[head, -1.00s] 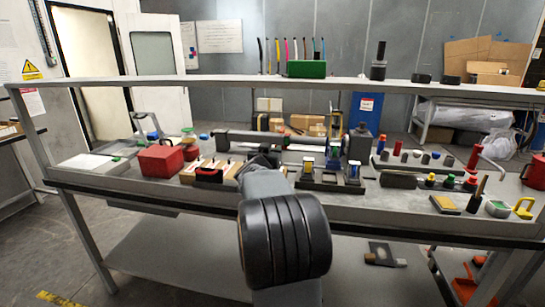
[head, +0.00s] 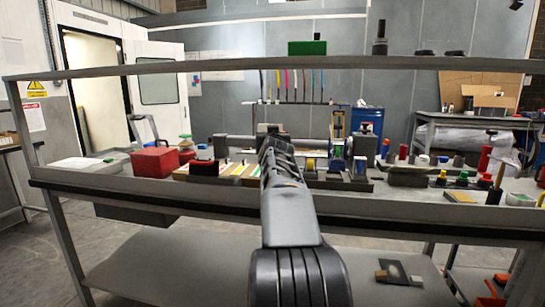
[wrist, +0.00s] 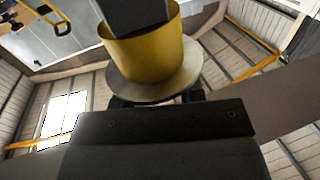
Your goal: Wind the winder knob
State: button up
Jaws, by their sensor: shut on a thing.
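My gripper (wrist: 157,100) shows in the wrist view as dark finger parts behind a dark bar, directly under a pale round flange. The flange carries a yellow cylinder (wrist: 145,45) with a dark block in its top. I take this yellow, flanged piece to be the winder knob. My gripper is shut at its base, and the contact itself is mostly hidden by the bar. In the head view my arm reaches straight out over the bench, and its far end hides the gripper and the knob.
The bench (head: 150,192) is crowded. A red box (head: 154,162) stands to the left, and several small coloured parts stand to the right. A rail (head: 440,63) crosses above the bench with a green block (head: 307,47) on it. The lower shelf is mostly clear.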

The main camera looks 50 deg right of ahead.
jog(key=shift+a+f+n+t+y+b, duration=0.15)
jog(key=shift+f+n+t+y+b, duration=0.2)
jog(key=shift+b, duration=1.25)
jog(key=o, duration=0.7)
jog(key=shift+a+r, duration=0.15)
jog(key=shift+c, duration=0.2)
jog(key=shift+o, duration=1.1)
jog(key=shift+s, duration=0.1)
jog(key=shift+s, duration=0.1)
jog(key=b+v, duration=0.1)
jog(key=v, duration=1.2)
jog(key=shift+a+b, duration=0.25)
jog(key=shift+b, duration=0.1)
jog(key=shift+s, duration=0.15)
